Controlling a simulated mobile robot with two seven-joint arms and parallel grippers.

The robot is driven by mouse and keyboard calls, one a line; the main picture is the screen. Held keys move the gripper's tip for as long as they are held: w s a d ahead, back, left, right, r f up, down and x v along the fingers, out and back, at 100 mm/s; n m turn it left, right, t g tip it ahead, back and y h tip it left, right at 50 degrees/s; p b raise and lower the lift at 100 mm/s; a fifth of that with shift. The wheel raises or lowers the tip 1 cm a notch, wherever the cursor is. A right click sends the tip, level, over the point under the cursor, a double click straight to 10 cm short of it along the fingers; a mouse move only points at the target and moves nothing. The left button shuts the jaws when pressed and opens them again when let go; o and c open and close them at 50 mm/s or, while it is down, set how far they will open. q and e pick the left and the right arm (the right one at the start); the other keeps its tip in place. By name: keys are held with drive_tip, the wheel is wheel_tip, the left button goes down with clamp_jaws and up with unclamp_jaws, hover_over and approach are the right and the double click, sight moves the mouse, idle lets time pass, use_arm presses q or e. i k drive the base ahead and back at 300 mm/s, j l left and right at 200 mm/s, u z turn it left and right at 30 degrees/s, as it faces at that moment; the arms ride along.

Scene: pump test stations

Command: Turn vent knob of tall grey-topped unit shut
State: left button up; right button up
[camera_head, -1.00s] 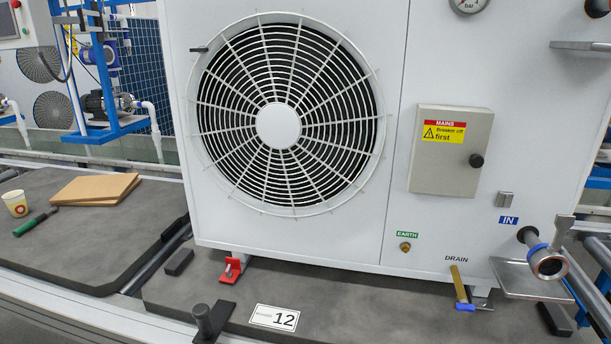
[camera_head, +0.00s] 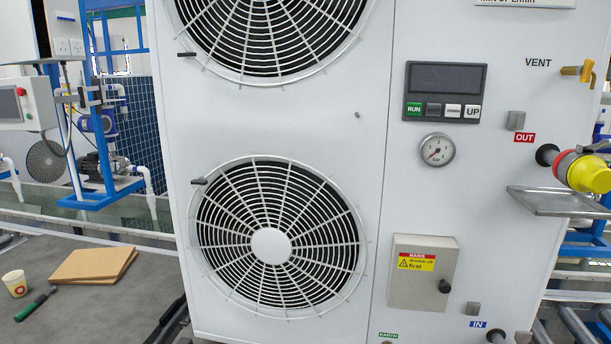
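The tall unit (camera_head: 376,150) fills the middle of the head view, with a white front and two round fan grilles. Its grey top is out of frame. The vent knob (camera_head: 579,71) is a brass-coloured handle at the upper right of the front, beside the VENT label (camera_head: 538,62). Its lever lies roughly sideways, with a bent end at the right. Neither of my grippers shows in this view.
Below the vent, a pipe with a yellow and red cap (camera_head: 584,169) sticks out at OUT, above a metal tray (camera_head: 557,202). A control panel (camera_head: 444,92), gauge (camera_head: 437,149) and mains box (camera_head: 421,273) are on the front. Cardboard sheets (camera_head: 94,265) lie at left.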

sight(584, 71)
drive_tip(key=z, duration=1.35)
